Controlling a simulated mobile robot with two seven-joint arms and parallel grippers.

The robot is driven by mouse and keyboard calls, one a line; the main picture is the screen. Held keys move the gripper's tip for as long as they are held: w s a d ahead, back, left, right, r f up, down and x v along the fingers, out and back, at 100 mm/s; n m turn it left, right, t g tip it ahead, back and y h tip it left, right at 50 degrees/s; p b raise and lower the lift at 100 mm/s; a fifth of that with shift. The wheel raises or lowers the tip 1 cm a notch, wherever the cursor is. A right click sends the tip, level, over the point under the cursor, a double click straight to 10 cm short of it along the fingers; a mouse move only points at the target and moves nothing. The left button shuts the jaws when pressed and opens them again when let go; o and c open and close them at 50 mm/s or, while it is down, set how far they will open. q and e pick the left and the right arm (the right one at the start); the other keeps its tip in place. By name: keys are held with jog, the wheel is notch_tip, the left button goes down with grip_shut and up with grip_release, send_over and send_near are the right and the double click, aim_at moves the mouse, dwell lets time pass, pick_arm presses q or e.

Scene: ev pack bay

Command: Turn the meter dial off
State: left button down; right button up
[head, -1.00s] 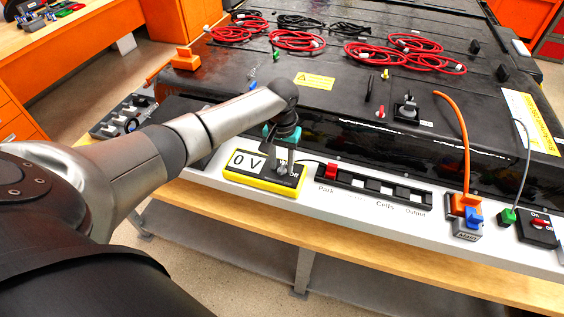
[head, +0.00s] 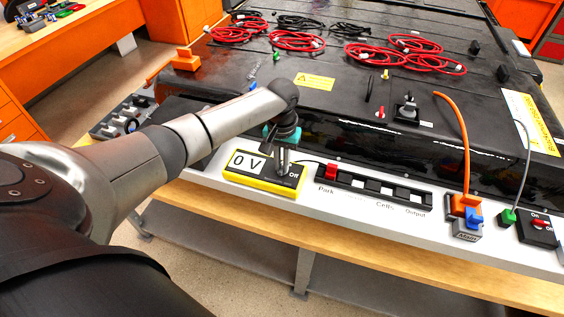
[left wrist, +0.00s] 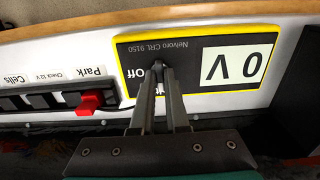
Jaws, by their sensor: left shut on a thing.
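The yellow-edged meter (head: 234,174) lies on the white front ledge of the pack, and its display reads "0 V". It also shows in the left wrist view (left wrist: 190,50), upside down, with the word "Off" beside the dial. My left gripper (head: 282,168) points down at the right part of the meter. In the left wrist view its two fingers (left wrist: 160,75) close together on the dial (left wrist: 158,66), which they mostly hide. The dial's pointer position cannot be made out. My right gripper is not in view.
Right of the meter is a black socket strip (head: 372,187) with a red plug (head: 331,170) at "Park". Farther right are an orange connector (head: 466,205) with its cable and a black switch box (head: 538,230). Red cables (head: 297,40) lie on the pack.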

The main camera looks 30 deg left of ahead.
pick_arm(q)
jog(key=shift+r+m+p, duration=0.1)
jog(key=shift+m+p, duration=0.55)
jog(key=shift+m, duration=0.15)
jog(key=shift+m+p, duration=0.75)
jog(key=shift+m, duration=0.45)
jog(key=m+p, duration=0.1)
jog(key=m, duration=0.3)
jog(key=shift+m, duration=0.3)
jog(key=m+p, duration=0.1)
jog(key=m, duration=0.8)
jog(key=shift+m, duration=0.3)
jog(key=c, duration=0.9)
grip_release()
